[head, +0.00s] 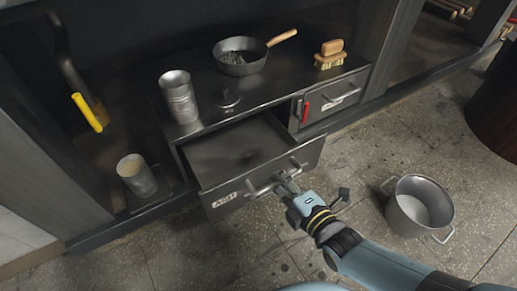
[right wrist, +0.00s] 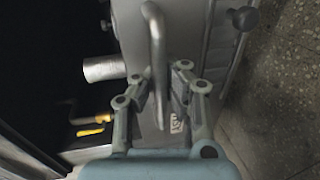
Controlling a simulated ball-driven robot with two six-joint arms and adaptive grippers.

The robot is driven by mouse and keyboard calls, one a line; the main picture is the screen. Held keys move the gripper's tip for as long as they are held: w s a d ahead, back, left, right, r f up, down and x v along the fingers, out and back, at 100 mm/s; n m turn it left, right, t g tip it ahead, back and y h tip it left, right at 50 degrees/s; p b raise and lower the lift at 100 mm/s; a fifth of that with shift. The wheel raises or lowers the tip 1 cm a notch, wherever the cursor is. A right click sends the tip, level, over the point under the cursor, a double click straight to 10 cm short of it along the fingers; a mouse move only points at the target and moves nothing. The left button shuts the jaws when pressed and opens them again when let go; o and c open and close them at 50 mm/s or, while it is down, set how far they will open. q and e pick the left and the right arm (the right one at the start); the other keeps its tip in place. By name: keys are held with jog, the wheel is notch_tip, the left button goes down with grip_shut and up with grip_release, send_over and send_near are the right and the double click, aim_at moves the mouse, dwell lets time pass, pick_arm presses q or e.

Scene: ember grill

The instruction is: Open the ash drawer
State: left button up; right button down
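The ash drawer (head: 240,148) is a dark metal drawer, pulled well out of the low black cabinet in the head view. Its front carries a pale label (head: 224,199) and a metal bar handle (head: 262,188). The inside looks empty apart from a dark smudge. My right gripper (head: 284,181) is at the handle, in front of the drawer. In the right wrist view the handle (right wrist: 157,50) runs between the two fingers (right wrist: 158,85), with a visible gap on each side, so the gripper looks open around it. My left gripper does not show.
A metal canister (head: 179,97), a pan (head: 240,56) and a brush (head: 329,55) stand on the cabinet. A smaller drawer (head: 335,95) with a red latch is closed at right. A pot (head: 420,205) sits on the floor at right; a metal cup (head: 137,175) stands left.

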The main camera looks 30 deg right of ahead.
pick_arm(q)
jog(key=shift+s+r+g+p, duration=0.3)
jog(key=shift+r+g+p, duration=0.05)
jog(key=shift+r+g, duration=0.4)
pick_arm(e)
jog(key=f+v, duration=0.2)
jog(key=v, duration=0.8)
jog(key=shift+s, duration=0.2)
jog(key=c, duration=1.3)
grip_release()
jog(key=shift+c, duration=0.2)
jog(key=v, duration=1.2)
jog(key=shift+f, duration=0.1)
